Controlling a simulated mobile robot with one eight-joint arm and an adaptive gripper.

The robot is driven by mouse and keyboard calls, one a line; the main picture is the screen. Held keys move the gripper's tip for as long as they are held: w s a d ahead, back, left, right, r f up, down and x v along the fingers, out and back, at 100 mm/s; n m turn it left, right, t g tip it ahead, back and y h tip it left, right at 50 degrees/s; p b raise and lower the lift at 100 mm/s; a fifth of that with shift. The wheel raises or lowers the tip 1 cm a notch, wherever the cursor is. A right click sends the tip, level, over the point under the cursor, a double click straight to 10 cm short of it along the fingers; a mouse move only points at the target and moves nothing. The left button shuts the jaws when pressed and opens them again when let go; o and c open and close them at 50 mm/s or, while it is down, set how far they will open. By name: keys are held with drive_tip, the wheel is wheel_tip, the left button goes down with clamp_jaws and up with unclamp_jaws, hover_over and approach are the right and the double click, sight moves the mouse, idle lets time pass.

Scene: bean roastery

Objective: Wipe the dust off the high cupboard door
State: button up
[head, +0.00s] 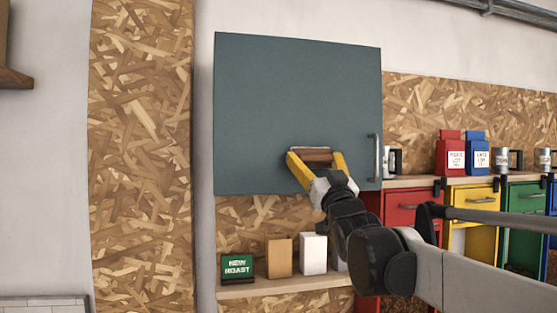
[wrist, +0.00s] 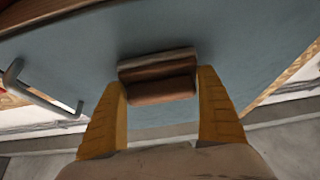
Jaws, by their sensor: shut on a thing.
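The cupboard door (head: 290,95) is a flat blue-grey panel, closed, high on the wall, with a metal handle (head: 377,157) at its lower right. In the wrist view the door (wrist: 235,45) fills most of the picture and the handle (wrist: 40,90) is at the left. My gripper (head: 312,160) is at the lower middle of the door, left of the handle. Its yellow fingers are shut on a brown block-like wiper (wrist: 160,82), which also shows in the head view (head: 312,151). The wiper is at or very near the door; I cannot tell if it touches. No dust is distinct on the door.
Below the door is a shelf (head: 280,288) with a green "New Roast" box (head: 235,268), a tan box (head: 279,257) and a white box (head: 313,254). At the right, red and blue tins (head: 450,155) and mugs stand above coloured drawers (head: 472,205).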

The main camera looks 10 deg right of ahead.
drive_tip(key=a, duration=0.5)
drive_tip(key=shift+r, duration=0.1)
drive_tip(key=shift+d, duration=5.55)
drive_tip(key=a, duration=1.1)
drive_tip(key=shift+p, duration=0.35)
drive_tip(key=shift+s+p, duration=0.5)
drive_tip(key=shift+s, duration=2.55)
